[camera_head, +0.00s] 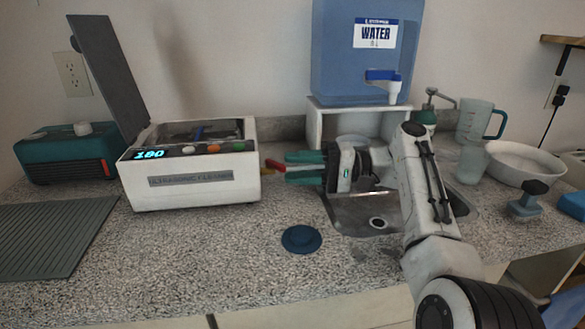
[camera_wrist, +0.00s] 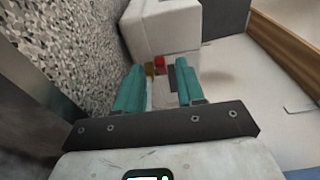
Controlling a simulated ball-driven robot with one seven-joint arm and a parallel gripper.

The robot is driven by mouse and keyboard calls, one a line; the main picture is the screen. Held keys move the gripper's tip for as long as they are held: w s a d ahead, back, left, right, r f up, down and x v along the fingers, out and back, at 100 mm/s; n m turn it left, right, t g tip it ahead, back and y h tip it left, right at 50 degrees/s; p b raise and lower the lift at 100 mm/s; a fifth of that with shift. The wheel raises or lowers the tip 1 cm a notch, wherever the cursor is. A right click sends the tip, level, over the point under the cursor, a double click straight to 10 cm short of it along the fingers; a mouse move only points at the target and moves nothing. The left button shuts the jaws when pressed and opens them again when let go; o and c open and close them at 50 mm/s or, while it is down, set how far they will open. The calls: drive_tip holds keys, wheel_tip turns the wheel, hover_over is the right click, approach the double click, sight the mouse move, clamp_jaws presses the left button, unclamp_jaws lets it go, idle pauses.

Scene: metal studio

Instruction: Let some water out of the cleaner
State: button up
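The white ultrasonic cleaner (camera_head: 195,185) stands on the speckled counter, its dark lid (camera_head: 108,75) raised and its display reading what looks like 180. A small drain valve with a red handle (camera_head: 275,165) sticks out of its right side. In the wrist view the red handle (camera_wrist: 160,63) and a brass part (camera_wrist: 150,71) show by the cleaner's wall (camera_wrist: 165,28). My gripper (camera_head: 287,166) points left at the valve, just right of it. Its teal fingers are apart with nothing clamped between them; the valve shows at or just beyond the tips. Contact cannot be told. The water inside is hidden.
A sink (camera_head: 360,215) lies below my gripper. A blue water tank (camera_head: 365,65) stands on a white stand behind it. A blue disc (camera_head: 301,239) lies on the counter in front. A jug (camera_head: 474,120) and white bowl (camera_head: 520,160) stand right. The front counter is mostly clear.

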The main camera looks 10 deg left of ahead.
drive_tip(key=w+d+b, duration=0.1)
drive_tip(key=d+b, duration=0.2)
drive_tip(key=d, duration=0.6)
drive_tip(key=shift+w+d, duration=0.1)
drive_tip(key=shift+d, duration=0.05)
drive_tip(key=shift+p, duration=0.3)
